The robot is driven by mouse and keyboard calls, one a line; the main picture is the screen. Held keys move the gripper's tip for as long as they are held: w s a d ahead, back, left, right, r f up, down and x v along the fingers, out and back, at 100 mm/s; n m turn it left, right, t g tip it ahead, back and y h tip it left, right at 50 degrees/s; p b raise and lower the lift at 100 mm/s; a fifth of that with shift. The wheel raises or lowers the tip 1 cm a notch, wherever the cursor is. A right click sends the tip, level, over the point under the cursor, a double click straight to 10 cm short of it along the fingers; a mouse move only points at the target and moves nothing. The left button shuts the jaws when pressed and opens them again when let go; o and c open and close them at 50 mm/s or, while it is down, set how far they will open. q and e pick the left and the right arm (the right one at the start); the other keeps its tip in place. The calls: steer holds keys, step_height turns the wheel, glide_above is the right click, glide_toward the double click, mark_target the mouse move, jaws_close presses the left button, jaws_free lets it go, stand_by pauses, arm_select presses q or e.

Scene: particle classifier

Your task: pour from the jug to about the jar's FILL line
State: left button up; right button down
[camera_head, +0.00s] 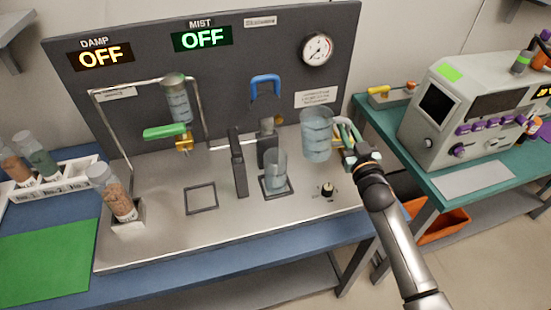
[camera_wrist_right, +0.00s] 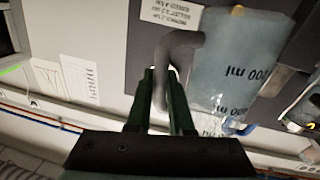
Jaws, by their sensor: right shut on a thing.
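The clear jug (camera_head: 316,136) with grey level bands is held in the air in the head view, a little right of and above the jar. It stands about upright. My right gripper (camera_head: 346,136) is shut on the jug's handle, on its right side. In the right wrist view, the fingers (camera_wrist_right: 164,98) close around the grey handle and the jug (camera_wrist_right: 228,60) shows "ml" marks. The clear jar (camera_head: 276,172) stands on a small dark square base. Its FILL line and contents are too small to tell. My left gripper is not in view.
A dark post (camera_head: 238,165) stands left of the jar, and a blue-handled fixture (camera_head: 265,85) stands behind it. A black knob (camera_head: 327,190) is right of the jar. An empty square frame (camera_head: 201,199) lies to the left. DAMP and MIST read OFF.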

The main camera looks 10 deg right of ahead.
mark_target(331, 126)
steer(key=a+n+b, duration=0.1)
steer(key=n+t+b, duration=0.1)
steer(key=a+r+n+b, duration=0.1)
steer(key=n, duration=0.1)
steer(key=shift+s+a+r+y+b, duration=0.1)
steer(key=shift+s+a+y+b, duration=0.2)
steer(key=shift+b, duration=0.1)
steer(key=shift+a, duration=0.15)
steer(key=shift+s+a+r+n+t+b, duration=0.2)
steer(key=shift+a+r+n+t+b, duration=0.25)
steer(key=shift+a+r+n, duration=0.5)
stand_by(0.5)
steer(key=shift+s+a+r+n+t+y+b, duration=0.1)
steer(key=shift+a+n+t+y+b, duration=0.15)
steer(key=shift+n, duration=0.4)
steer(key=shift+s+a+r+n+t+y+b, duration=0.1)
steer(key=shift+n+y+b, duration=0.2)
steer(key=shift+n, duration=0.3)
steer(key=shift+s+a+r+n+t+y, duration=0.15)
steer(key=shift+a+r+n+y, duration=0.25)
steer(key=shift+r+n, duration=0.5)
steer(key=shift+w+a+r+n+t+y, duration=0.1)
steer(key=shift+a+r+n+t+y, duration=0.35)
steer(key=shift+n, duration=0.75)
stand_by(2.3)
